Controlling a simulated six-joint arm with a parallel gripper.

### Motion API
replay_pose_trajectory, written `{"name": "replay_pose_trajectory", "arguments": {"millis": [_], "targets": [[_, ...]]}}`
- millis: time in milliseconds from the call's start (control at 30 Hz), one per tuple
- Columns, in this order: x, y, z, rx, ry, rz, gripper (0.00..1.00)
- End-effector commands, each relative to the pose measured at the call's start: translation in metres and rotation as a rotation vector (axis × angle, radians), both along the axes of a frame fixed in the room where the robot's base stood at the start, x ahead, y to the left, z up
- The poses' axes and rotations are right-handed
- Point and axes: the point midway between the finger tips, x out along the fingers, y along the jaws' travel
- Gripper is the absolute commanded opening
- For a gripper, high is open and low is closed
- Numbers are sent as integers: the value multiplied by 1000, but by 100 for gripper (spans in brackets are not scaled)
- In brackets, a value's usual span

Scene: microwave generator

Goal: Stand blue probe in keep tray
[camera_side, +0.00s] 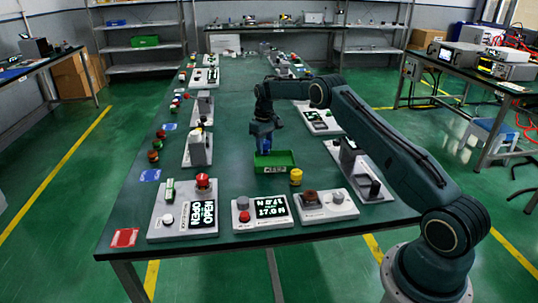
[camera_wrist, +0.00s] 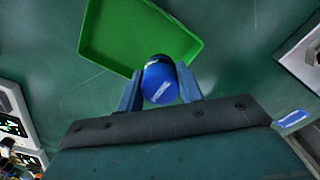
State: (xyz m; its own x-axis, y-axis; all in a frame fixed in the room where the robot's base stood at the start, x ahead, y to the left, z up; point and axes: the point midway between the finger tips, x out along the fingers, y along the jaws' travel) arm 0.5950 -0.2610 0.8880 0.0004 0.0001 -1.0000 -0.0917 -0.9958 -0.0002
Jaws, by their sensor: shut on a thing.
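The blue probe (camera_wrist: 160,84) is between the two fingers of my gripper (camera_wrist: 160,88), which is shut on it; in the wrist view I see its round end. In the side view my gripper (camera_side: 262,136) points down, with the blue probe (camera_side: 265,146) upright below it. The green keep tray (camera_side: 275,168) is on the table, and the probe appears at its back left part. In the wrist view the probe overlaps the lower right edge of the tray (camera_wrist: 120,35). I cannot tell whether the probe's lower end touches the tray floor.
A yellow knob (camera_side: 296,177) stands right of the tray. A display panel (camera_side: 262,208), a white box with a red button (camera_side: 203,182) and a two-knob box (camera_side: 325,205) line the front. More devices stand along both table sides.

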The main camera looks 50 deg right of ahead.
Motion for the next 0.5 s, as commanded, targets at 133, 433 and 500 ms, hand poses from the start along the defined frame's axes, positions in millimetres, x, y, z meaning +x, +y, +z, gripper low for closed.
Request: {"name": "replay_pose_trajectory", "arguments": {"millis": [133, 433, 500], "targets": [[0, 0, -1, 0, -1, 0, 4], [0, 0, -23, 1, 2, 0, 4], [0, 0, -31, 1, 2, 0, 4]]}}
